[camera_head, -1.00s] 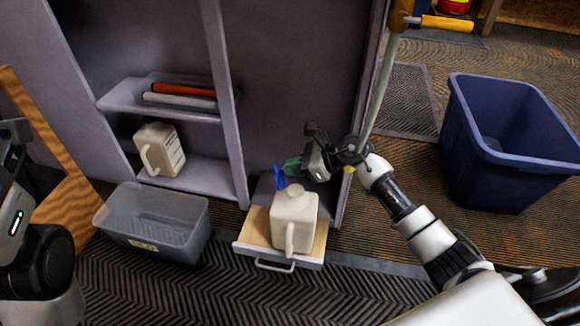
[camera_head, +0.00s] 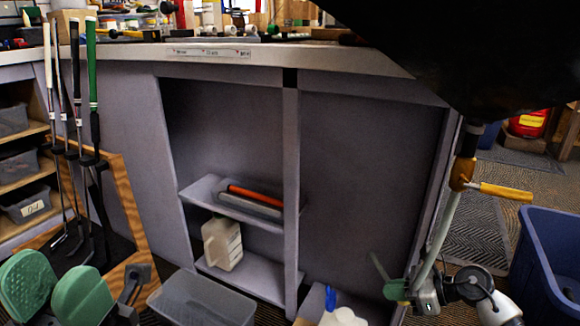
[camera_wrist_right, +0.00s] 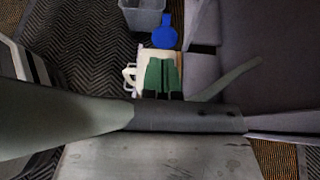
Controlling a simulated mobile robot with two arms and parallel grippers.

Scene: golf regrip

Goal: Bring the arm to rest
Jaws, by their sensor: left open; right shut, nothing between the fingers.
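My left gripper (camera_head: 55,291) is at the lower left of the head view, its two green pads apart with nothing between them. My right gripper (camera_head: 397,290) is low at the right, in front of the cabinet's right edge and beside a pale upright pipe (camera_head: 446,225). In the right wrist view its green fingers (camera_wrist_right: 162,70) are together and empty. Beyond them, in that view, are a cream jug (camera_wrist_right: 143,60) and a blue object (camera_wrist_right: 165,32). The jug's top (camera_head: 343,317) just shows at the bottom of the head view.
The purple-grey cabinet (camera_head: 365,150) stands ahead, with a cream jug (camera_head: 222,244) on its low shelf. Golf clubs (camera_head: 93,75) stand at the left. A clear bin (camera_head: 200,305) and a blue bin (camera_head: 550,245) are on the floor. A black shape (camera_head: 460,45) hides the upper right.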

